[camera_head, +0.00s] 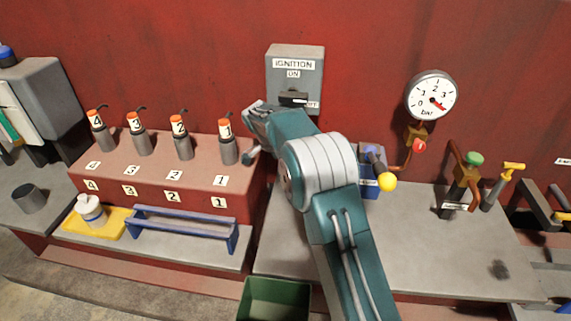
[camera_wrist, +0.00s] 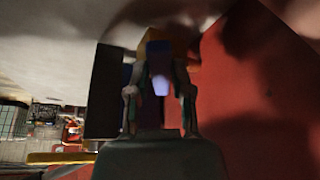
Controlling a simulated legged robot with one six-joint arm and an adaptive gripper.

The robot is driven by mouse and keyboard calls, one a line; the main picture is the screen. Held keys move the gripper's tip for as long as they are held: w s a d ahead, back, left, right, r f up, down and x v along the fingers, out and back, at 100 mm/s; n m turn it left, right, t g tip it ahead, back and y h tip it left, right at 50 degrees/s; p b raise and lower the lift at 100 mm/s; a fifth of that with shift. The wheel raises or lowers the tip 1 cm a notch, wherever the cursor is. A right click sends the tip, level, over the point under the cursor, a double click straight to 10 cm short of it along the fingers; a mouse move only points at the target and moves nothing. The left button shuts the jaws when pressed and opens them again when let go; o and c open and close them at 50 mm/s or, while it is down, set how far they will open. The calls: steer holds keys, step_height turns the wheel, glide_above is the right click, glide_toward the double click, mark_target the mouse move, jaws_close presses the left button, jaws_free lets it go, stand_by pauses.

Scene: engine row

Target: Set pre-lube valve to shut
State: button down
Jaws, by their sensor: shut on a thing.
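The small labels on the right bench are too small to read, so I cannot tell for sure which fitting is the pre-lube valve. A blue box (camera_head: 368,187) with a lever ending in a yellow ball (camera_head: 387,182) stands just right of my arm, partly hidden by it. A valve with a green knob (camera_head: 473,158) stands further right. In the dark wrist view my gripper (camera_wrist: 158,78) is shut on a bluish piece (camera_wrist: 161,84), with a yellow-orange part (camera_wrist: 157,40) just beyond. Its identity is unclear.
An ignition box (camera_head: 295,65) is on the red wall above my wrist. A round bar gauge (camera_head: 431,96) hangs to the right. Numbered injector-like cylinders (camera_head: 183,145) stand on the left block. A green bin (camera_head: 273,299) sits in front.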

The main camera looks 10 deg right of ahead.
steer(key=shift+a+f, duration=0.1)
steer(key=shift+f, duration=0.05)
steer(key=c, duration=0.5)
jaws_free()
steer(key=v, duration=1.2)
steer(key=shift+a, duration=0.1)
